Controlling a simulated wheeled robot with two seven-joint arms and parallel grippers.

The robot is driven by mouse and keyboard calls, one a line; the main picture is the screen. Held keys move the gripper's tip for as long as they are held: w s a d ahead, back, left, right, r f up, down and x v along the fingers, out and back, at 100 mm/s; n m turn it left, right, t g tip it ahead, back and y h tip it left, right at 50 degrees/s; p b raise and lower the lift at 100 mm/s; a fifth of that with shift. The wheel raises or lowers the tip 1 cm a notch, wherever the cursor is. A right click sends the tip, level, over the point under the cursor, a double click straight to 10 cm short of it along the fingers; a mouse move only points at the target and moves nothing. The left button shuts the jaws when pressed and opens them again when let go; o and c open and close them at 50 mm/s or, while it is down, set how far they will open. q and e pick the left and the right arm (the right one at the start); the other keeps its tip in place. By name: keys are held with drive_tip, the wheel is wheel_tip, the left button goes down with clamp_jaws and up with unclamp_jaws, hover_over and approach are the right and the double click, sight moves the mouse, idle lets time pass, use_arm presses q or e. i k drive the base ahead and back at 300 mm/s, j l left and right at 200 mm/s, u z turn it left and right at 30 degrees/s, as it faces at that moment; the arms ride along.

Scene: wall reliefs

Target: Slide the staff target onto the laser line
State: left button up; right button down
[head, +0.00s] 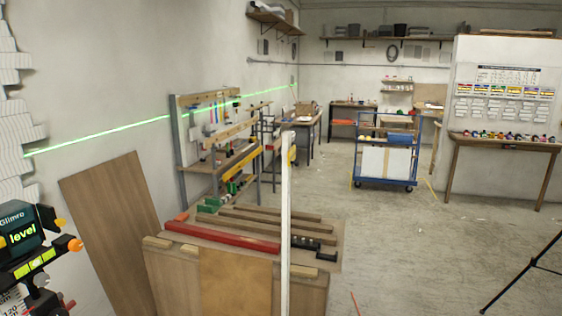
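A bright green laser line (100,136) runs along the left wall, rising slightly in the picture toward the far corner. A pale upright staff (286,225) stands in the middle foreground, in front of the workbench; its lower end is cut off by the frame. I cannot make out a sliding target on it. Neither of my grippers is in view.
A wooden bench (180,280) with a red bar (222,236) and timber strips fills the centre foreground. A brown board (110,225) leans on the left wall. A blue trolley (385,150) stands farther back. Black tripod legs (530,265) are at right. The right floor is mostly clear.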

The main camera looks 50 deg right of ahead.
sight(292, 152)
drive_tip(key=z, duration=1.55)
